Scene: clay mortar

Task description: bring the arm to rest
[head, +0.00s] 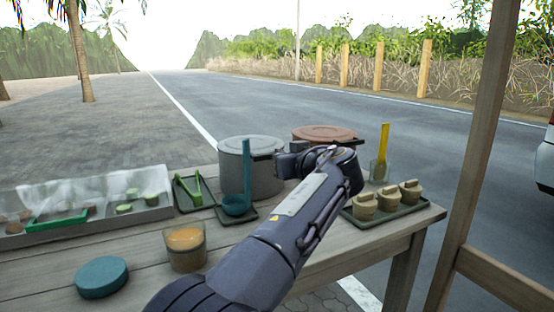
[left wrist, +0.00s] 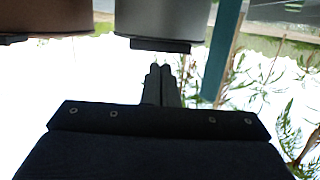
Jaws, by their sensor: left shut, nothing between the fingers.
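My left arm reaches in from the bottom across the table. Its gripper (head: 283,164) is in front of the lidded pots, small and partly hidden by the wrist in the head view. In the left wrist view its two fingers (left wrist: 161,84) are together with nothing between them. That view appears upside down, with the grey pot (left wrist: 165,20) beyond the fingertips and the brown pot (left wrist: 45,15) beside it. Whether the fingers touch a pot cannot be told. My right gripper is not in view.
The grey pot (head: 262,178) and red-lidded pot (head: 325,133) stand behind the arm. A teal ladle (head: 246,175), green tongs (head: 197,187), an orange-filled glass (head: 186,248) and a teal disc (head: 102,277) lie left. Small clay vessels (head: 387,198) stand on a tray at right.

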